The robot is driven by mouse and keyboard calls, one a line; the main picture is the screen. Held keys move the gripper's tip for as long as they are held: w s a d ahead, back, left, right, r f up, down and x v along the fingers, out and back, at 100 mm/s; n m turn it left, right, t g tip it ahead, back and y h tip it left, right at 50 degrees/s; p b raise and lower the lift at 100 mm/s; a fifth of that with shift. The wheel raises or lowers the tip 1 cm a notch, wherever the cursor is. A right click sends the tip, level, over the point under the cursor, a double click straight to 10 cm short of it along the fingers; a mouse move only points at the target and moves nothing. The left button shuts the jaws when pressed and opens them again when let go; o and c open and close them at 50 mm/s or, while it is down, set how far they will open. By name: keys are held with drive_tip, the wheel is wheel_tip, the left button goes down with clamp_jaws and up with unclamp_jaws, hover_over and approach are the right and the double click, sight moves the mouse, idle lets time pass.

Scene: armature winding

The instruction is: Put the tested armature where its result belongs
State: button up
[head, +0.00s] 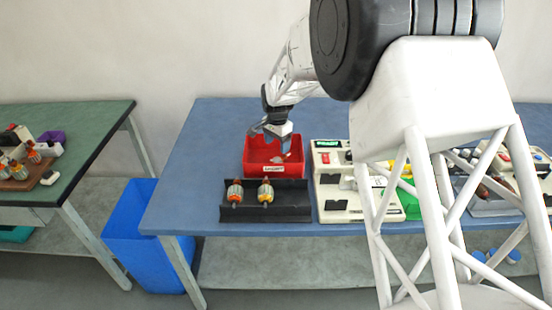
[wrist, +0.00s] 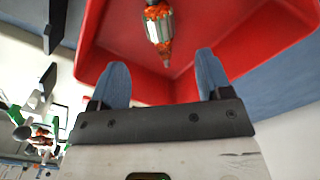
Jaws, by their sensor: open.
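The red bin (head: 252,170) stands at the back of the blue table, with a small label on its front that I cannot read surely. My gripper (head: 277,138) is over this bin, pointing down. In the wrist view, my gripper (wrist: 163,78) is open, with its two blue fingers apart and nothing between them. An armature (wrist: 158,24) with orange windings and a grey core lies inside the red bin (wrist: 125,70), beyond the fingertips and clear of them. Two other armatures, a left one (head: 235,192) and a right one (head: 265,192), sit in the black tray (head: 293,206) before the bin.
A blue floor bin (head: 140,235) stands between the tables. The blue table's left part is clear.

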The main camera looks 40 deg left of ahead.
wheel_tip(320, 180, up, 6)
drive_tip(key=shift+r, duration=0.15)
idle(0.3)
idle(0.7)
drive_tip(key=w+d+r, duration=0.2)
drive_tip(key=d+r, duration=0.2)
drive_tip(key=d, duration=0.4)
drive_tip(key=w+d+r, duration=0.2)
drive_tip(key=d+r, duration=0.2)
drive_tip(key=d, duration=0.4)
drive_tip(key=w+d+r, duration=0.3)
drive_tip(key=d+r, duration=0.1)
drive_tip(key=d, duration=0.4)
drive_tip(key=s+d+r+t, duration=0.1)
drive_tip(key=d+r, duration=0.2)
drive_tip(key=d, duration=0.8)
drive_tip(key=s+d+r, duration=0.2)
drive_tip(key=d+r, duration=0.1)
drive_tip(key=d, duration=0.7)
drive_tip(key=s+d+r+t, duration=0.1)
drive_tip(key=s+d, duration=0.4)
drive_tip(key=d, duration=0.5)
drive_tip(key=s+d+r, duration=0.1)
drive_tip(key=s+d, duration=0.4)
drive_tip(key=d, duration=0.5)
drive_tip(key=s+d+f, duration=0.4)
drive_tip(key=s+d, duration=0.9)
drive_tip(key=s, duration=0.4)
drive_tip(key=shift+s+t, duration=0.15)
drive_tip(key=shift+t, duration=0.15)
